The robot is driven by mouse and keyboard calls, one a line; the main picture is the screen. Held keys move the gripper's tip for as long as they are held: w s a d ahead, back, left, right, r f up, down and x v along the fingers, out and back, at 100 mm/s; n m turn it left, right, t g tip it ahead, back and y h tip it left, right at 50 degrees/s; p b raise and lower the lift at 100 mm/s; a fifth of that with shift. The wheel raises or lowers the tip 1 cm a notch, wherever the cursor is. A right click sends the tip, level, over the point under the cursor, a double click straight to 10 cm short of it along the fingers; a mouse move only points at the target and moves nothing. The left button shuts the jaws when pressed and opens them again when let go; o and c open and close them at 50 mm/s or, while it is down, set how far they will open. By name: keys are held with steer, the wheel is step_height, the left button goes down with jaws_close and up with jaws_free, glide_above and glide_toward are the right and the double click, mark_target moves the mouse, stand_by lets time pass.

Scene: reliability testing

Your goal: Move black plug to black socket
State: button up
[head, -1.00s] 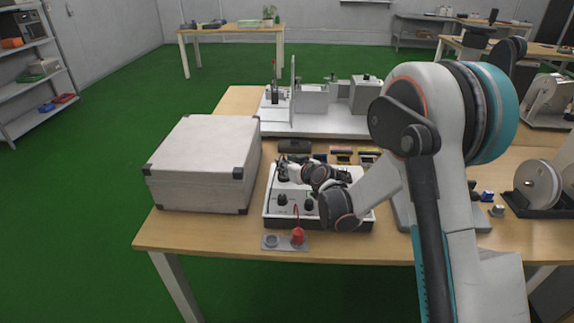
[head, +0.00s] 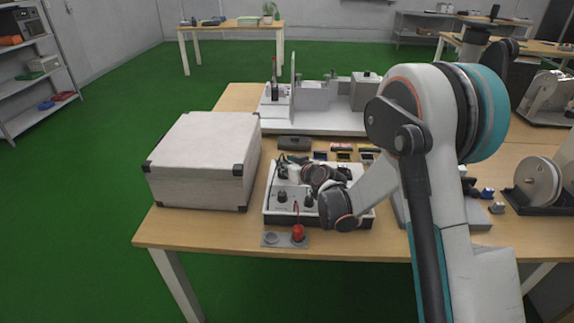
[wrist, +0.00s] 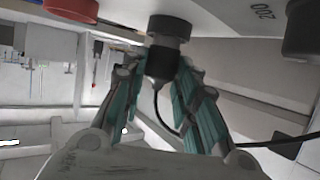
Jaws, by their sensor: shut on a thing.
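My gripper (wrist: 168,88) is shut on a black plug (wrist: 161,62), with its fingers on both sides and a thin black cable trailing from it. The plug's far end meets a wider black round piece (wrist: 169,26) against the pale panel. This looks like the black socket; I cannot tell how far the plug is seated. In the head view my gripper (head: 292,166) is low over the back left of the white instrument box (head: 275,216), and my wrist hides part of the box. The plug cannot be made out clearly there.
A large pale case (head: 200,160) stands left of the box. A small plate with a red button (head: 298,232) lies in front. A grey fixture (head: 330,112) stands behind.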

steer(key=shift+r+p, duration=0.35)
steer(key=shift+r, duration=0.4)
steer(key=shift+f+b, duration=0.4)
steer(key=shift+f, duration=0.4)
stand_by(1.0)
steer(key=o, duration=0.8)
steer(key=shift+p+v, duration=0.5)
steer(key=shift+v, duration=5)
steer(key=s+d+r+m+g+h, duration=0.1)
steer(key=s+d+r, duration=0.3)
steer(key=s, duration=0.4)
steer(key=s+d+r+m+g+h, duration=0.1)
steer(key=s+d+r+m+h, duration=0.1)
steer(key=s+d+r, duration=0.35)
steer(key=s+d+r+m+g+h, duration=0.1)
steer(key=s+d+r, duration=0.15)
steer(key=s, duration=0.75)
steer(key=s+d+h, duration=0.1)
steer(key=s, duration=0.2)
steer(key=s+d+m+g, duration=0.1)
steer(key=s+d, duration=0.1)
steer(key=s, duration=0.2)
steer(key=s+d+f+m+h, duration=0.1)
steer(key=s+d, duration=0.1)
steer(key=s, duration=0.2)
steer(key=shift+s+d+g+h, duration=0.1)
steer(key=shift+g+h, duration=0.2)
